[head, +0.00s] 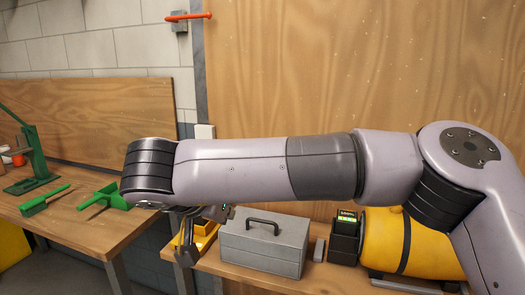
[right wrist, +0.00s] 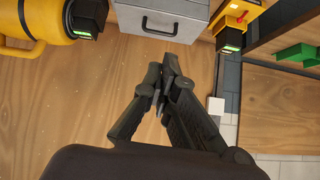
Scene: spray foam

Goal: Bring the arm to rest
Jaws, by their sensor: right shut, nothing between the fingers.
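My right arm stretches across the middle of the head view from the right side. Its forearm hangs over the workbench, and the gripper (head: 186,252) points down at the arm's left end, partly hidden by the wrist. In the right wrist view the same gripper (right wrist: 160,82) has its dark fingers drawn together with nothing between them. It is apart from the grey toolbox (right wrist: 165,18), which also shows in the head view (head: 262,245). My left gripper does not show.
A yellow tank (head: 440,245) and a dark device with a green display (head: 345,235) stand right of the toolbox. A yellow object (head: 205,235) is beside the gripper. Green tools (head: 105,195) lie on the left bench. A wooden panel (head: 340,70) rises behind.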

